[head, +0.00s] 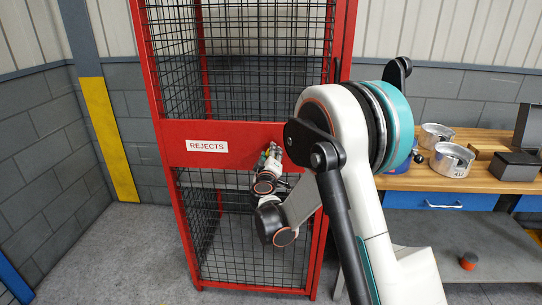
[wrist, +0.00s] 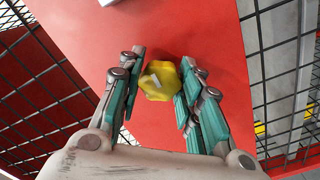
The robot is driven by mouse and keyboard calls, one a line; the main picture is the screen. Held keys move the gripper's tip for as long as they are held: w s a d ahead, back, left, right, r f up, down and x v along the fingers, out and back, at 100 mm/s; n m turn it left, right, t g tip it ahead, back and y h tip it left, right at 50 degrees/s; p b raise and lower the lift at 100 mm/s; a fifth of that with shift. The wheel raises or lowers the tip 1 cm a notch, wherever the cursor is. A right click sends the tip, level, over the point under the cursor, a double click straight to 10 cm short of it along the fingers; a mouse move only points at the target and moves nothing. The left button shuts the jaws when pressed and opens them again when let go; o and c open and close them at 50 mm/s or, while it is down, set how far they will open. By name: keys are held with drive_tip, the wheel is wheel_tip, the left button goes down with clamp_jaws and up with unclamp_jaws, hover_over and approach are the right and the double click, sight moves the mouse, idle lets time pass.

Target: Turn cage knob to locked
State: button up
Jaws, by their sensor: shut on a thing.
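The cage knob (wrist: 158,80) is yellow with a lobed rim and a short white mark on its face. It sits on the red panel of the cage door, between the fingers of my gripper (wrist: 160,84) in the wrist view. The gripper is shut on it. In the head view my gripper (head: 270,158) reaches the right part of the red crossbar (head: 236,132), and the knob is mostly hidden there by the fingers. The white mark sits slanted in the wrist view. I see no locked or unlocked lettering beside the knob.
The red cage (head: 166,90) has black mesh above and below the crossbar, with a white REJECTS label (head: 207,146) on the bar. A wooden workbench (head: 432,178) with metal parts (head: 452,160) stands to the right. The floor (head: 110,250) at left is clear.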

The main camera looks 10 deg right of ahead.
idle(0.5)
drive_tip(key=o, duration=1.1)
drive_tip(key=v, duration=1.2)
